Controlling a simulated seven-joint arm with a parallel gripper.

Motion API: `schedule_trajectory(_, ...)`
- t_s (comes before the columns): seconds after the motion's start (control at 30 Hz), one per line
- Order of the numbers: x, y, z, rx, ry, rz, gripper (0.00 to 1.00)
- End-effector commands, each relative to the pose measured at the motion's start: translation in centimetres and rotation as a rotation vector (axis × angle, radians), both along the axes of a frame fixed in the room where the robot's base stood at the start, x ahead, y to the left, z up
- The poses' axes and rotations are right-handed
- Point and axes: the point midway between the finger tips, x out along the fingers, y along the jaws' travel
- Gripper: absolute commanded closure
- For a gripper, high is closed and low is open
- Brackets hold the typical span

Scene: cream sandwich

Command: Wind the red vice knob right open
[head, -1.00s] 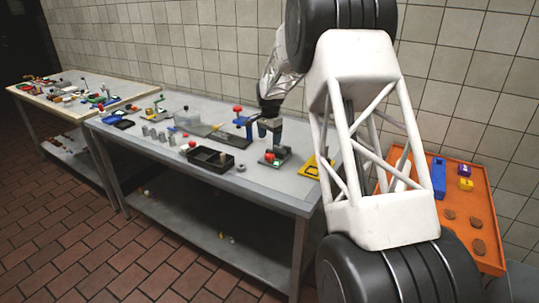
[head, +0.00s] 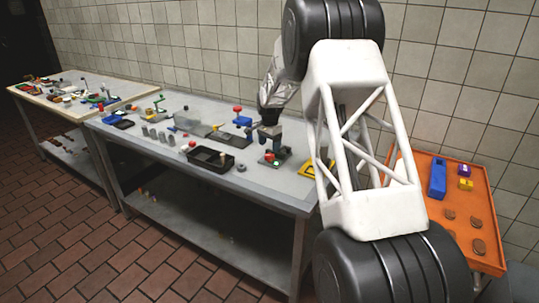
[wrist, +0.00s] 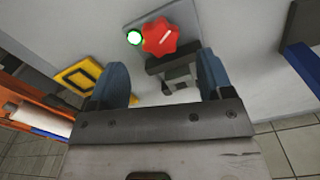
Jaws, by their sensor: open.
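The red vice knob (wrist: 160,37) is a lobed star knob with a pale line on its face. It sits on a grey base plate (wrist: 130,10) beside a round white light with a green rim (wrist: 134,38). Dark grey vice parts (wrist: 175,72) lie just below the knob in the wrist view. My gripper (wrist: 163,75) is open, its two blue-padded fingers apart on either side of the vice parts. The knob shows beyond the fingertips, and I see no contact with it. In the head view my gripper (head: 269,134) is just above the small red knob (head: 270,156).
A yellow frame (wrist: 82,77) lies left of the vice in the wrist view. A black tray (head: 210,157) and a blue stand with a red top (head: 240,117) share the grey bench (head: 265,197). An orange tray (head: 478,185) stands at right.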

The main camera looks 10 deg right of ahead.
Motion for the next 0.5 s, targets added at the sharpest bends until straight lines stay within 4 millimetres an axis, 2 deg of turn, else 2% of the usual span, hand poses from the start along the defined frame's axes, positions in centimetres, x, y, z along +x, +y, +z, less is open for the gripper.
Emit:
schedule_trajectory(0.2, 0.0, 0.0, -2.7, 0.000, 0.001, 0.000, 0.27)
schedule_trajectory(0.5, 0.0, 0.0, -4.9, 0.000, 0.000, 0.000, 0.27)
